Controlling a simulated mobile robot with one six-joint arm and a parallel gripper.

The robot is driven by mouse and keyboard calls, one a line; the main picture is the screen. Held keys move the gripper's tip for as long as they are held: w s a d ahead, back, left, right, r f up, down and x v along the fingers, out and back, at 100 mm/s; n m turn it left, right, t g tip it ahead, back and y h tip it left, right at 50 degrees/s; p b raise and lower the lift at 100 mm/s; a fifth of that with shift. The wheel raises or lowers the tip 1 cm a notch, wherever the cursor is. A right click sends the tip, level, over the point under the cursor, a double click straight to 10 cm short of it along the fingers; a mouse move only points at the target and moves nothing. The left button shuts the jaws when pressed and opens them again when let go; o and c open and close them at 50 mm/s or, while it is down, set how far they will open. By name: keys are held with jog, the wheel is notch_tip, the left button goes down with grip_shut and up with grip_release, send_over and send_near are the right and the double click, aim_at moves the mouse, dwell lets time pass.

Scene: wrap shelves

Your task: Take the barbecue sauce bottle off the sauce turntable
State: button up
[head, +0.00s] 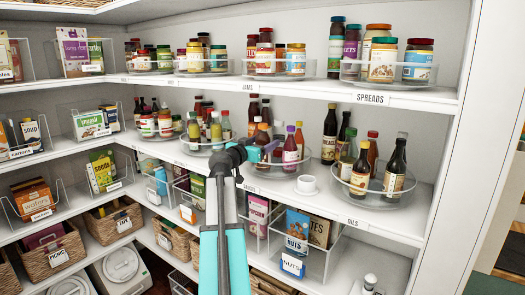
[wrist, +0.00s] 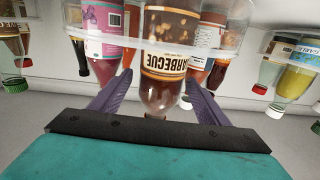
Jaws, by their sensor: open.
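The barbecue sauce bottle (wrist: 165,75), dark brown with a cream and orange "BARBECUE" label, shows neck down in the wrist view, which looks upside down. It stands on the clear-walled sauce turntable (head: 286,170), whose clear wall (wrist: 205,52) crosses the wrist view. My gripper (head: 268,151) is at the turntable's front in the head view and hides part of the bottles there. In the wrist view my gripper (wrist: 157,80) is open, with one purple finger on each side of the bottle's upper part. I cannot tell whether either finger touches it.
A purple-labelled bottle (wrist: 103,30) stands close beside the barbecue bottle, with other sauce bottles around. The spreads shelf (head: 330,91) runs above.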

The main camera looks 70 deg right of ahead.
aim_at(263, 124)
dwell(0.3)
jog(key=c, duration=1.5)
jog(key=shift+o, duration=0.2)
jog(key=shift+r, duration=0.15)
jog(key=shift+r+b, duration=1.5)
jog(key=shift+r, duration=3.4)
